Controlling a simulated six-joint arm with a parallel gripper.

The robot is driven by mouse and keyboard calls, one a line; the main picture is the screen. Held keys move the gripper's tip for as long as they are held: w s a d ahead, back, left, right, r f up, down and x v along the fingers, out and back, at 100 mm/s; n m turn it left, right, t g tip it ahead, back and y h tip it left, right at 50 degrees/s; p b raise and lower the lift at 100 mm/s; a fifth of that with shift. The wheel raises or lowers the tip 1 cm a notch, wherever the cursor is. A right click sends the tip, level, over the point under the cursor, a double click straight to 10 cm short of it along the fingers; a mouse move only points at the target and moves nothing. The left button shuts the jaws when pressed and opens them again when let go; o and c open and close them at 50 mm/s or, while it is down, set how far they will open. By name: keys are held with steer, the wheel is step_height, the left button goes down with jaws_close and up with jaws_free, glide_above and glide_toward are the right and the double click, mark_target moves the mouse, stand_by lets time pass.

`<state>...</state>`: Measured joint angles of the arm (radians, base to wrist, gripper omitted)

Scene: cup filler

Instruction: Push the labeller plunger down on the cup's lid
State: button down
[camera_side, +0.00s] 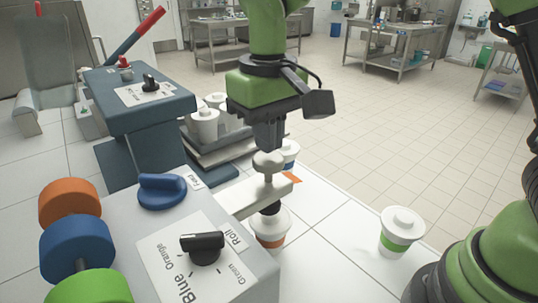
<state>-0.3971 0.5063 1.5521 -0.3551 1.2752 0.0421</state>
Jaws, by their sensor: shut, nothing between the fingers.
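The labeller (225,262) is a pale grey box with a white arm reaching to the right. Its plunger has a round pale knob (268,165) on top of the arm and a dark foot below it. A white cup (270,228) with an orange band stands under the arm, and the dark foot is at its lid; whether they touch I cannot tell. My gripper (268,147) is shut, points down and is right above the knob, at or very near its top.
A white cup with a green band (398,232) stands at the right. Another cup (289,152) is partly hidden behind my gripper. A grey machine with a red lever (140,32) stands at the back left, near a tray of lidded cups (205,122). Coloured rolls (75,245) sit at the left.

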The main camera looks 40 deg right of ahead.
mark_target(268, 157)
steer(key=shift+f, duration=1.6)
steer(key=shift+r, duration=3.65)
steer(key=s+d+r+m+t+y, duration=0.1)
steer(key=s+d+r+m+t, duration=0.1)
steer(key=s+d, duration=0.3)
steer(key=s+d+r+m+t+y, duration=0.1)
steer(key=s+d+t, duration=0.4)
steer(key=s, duration=0.6)
steer(key=shift+s+d+r+m, duration=0.15)
steer(key=shift+s+r+m, duration=0.3)
steer(key=shift+r, duration=0.35)
